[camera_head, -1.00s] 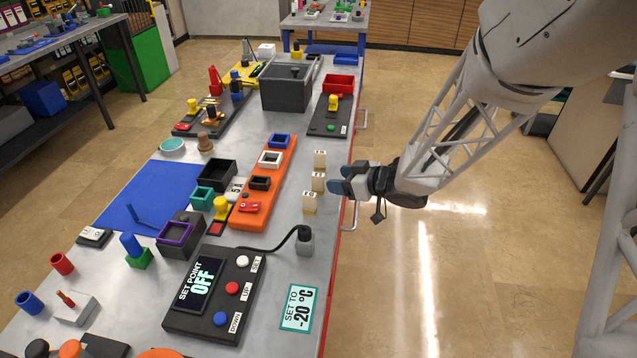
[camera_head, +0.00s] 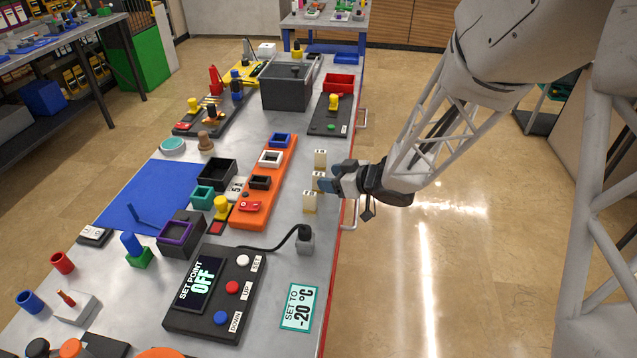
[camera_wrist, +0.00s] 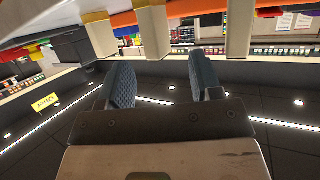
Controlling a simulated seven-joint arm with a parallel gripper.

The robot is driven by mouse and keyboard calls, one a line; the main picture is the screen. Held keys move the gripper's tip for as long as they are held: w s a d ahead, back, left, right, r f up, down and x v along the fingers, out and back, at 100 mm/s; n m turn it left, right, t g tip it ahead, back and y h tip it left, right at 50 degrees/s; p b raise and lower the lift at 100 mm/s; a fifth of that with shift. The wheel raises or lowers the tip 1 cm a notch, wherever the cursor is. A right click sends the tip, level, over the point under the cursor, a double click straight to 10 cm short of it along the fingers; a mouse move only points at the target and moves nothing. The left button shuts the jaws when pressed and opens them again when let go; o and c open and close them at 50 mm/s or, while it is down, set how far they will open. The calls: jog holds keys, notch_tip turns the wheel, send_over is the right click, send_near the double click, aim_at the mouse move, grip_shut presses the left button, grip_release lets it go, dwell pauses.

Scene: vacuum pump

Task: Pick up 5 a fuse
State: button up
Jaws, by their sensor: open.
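Three small cream-coloured fuses stand in a row near the right edge of the table: a far fuse (camera_head: 320,158), a middle fuse (camera_head: 316,178) and a near fuse (camera_head: 309,203). My gripper (camera_head: 329,179) is open, with blue-grey finger pads, and reaches in from the right at the middle fuse. In the wrist view, my open gripper (camera_wrist: 160,66) has the middle fuse (camera_wrist: 153,33) in line with the gap between its fingers. The other two fuses, (camera_wrist: 101,35) and (camera_wrist: 239,30), show outside the fingers. My fingers partly hide the middle fuse in the head view.
An orange block (camera_head: 262,190) with several coloured sockets lies left of the fuses. A dark SET POINT panel (camera_head: 213,293) and a grey plug (camera_head: 305,241) with a black cable are nearer. The table's right edge runs below my gripper, with open floor beyond.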

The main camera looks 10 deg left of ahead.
aim_at(319, 174)
jog(key=shift+x, duration=2.4)
jog(key=shift+w+r, duration=0.1)
jog(key=shift+c, duration=0.2)
grip_shut()
jog(key=shift+r, duration=0.15)
jog(key=shift+r, duration=0.7)
notch_tip(319, 174, up, 2)
jog(key=shift+r, duration=0.1)
jog(key=s+d, duration=0.3)
jog(key=s, duration=0.4)
jog(key=s+d+r, duration=0.1)
jog(key=s+d, duration=0.2)
jog(key=s, duration=0.4)
jog(key=shift+s+d, duration=0.3)
jog(key=shift+d, duration=0.05)
jog(key=shift+r, duration=0.1)
